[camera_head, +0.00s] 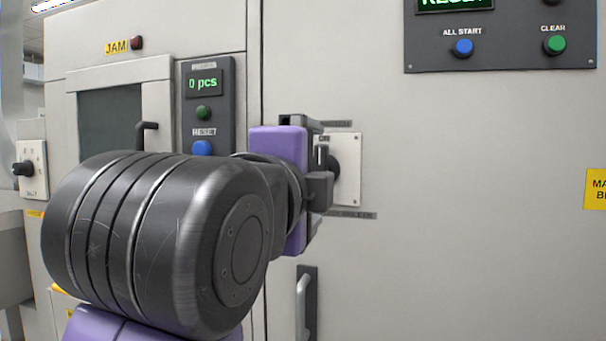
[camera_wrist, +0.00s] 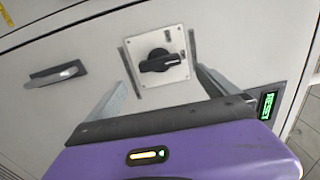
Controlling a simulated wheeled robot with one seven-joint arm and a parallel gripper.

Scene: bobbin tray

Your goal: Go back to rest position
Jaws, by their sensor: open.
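My gripper (camera_head: 318,160) is in front of the machine's light grey panel, at a white switch plate (camera_head: 347,170). In the wrist view my gripper (camera_wrist: 160,92) is open, with its two fingers apart on either side of the plate (camera_wrist: 175,72). A black rotary knob (camera_wrist: 162,61) sits on the plate between the fingers, and nothing is held. In the head view my gripper hides most of the knob and the left part of the plate, so whether the fingers touch the panel is unclear.
A control box (camera_head: 207,105) reading "0 pcs" is to the left, with a green and a blue button. A larger panel (camera_head: 500,50) is at upper right. A door handle (camera_head: 303,300) is below my gripper. A second knob plate (camera_head: 32,170) is at far left.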

